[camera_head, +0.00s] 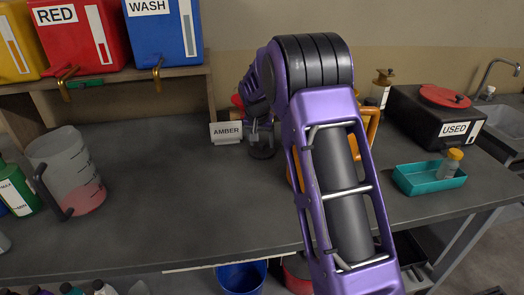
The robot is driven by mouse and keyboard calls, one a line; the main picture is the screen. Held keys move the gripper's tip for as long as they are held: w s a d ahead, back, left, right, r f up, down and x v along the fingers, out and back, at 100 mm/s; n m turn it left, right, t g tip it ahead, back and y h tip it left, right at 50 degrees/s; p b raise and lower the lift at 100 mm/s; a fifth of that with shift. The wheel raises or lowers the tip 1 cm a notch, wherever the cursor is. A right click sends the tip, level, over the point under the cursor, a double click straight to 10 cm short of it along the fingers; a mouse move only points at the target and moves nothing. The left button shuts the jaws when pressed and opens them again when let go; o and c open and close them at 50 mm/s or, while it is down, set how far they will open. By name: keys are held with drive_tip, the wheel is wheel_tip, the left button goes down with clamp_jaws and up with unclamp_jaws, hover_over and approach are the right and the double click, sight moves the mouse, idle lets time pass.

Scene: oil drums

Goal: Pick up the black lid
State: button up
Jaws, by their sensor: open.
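My purple arm reaches away from me over the dark bench. My gripper (260,124) points down behind the AMBER sign, at the top of a dark, glassy jar-like thing (261,149). The gripper is open, but its fingers are small and partly hidden by my arm. I cannot make out a separate black lid; something dark at the jar's top may be it. I cannot tell whether the fingers touch it. A bit of red (237,101) shows just left of my wrist.
The AMBER sign (226,132) stands left of the jar. A clear jug (66,170) with pink liquid stands at left, below the RED (82,35) and WASH (161,30) tanks. At right are a black USED container (432,115) and teal tray (428,180). The bench's middle-left is clear.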

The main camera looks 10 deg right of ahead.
drive_tip(key=shift+c, duration=0.2)
clamp_jaws()
drive_tip(key=shift+r, duration=0.15)
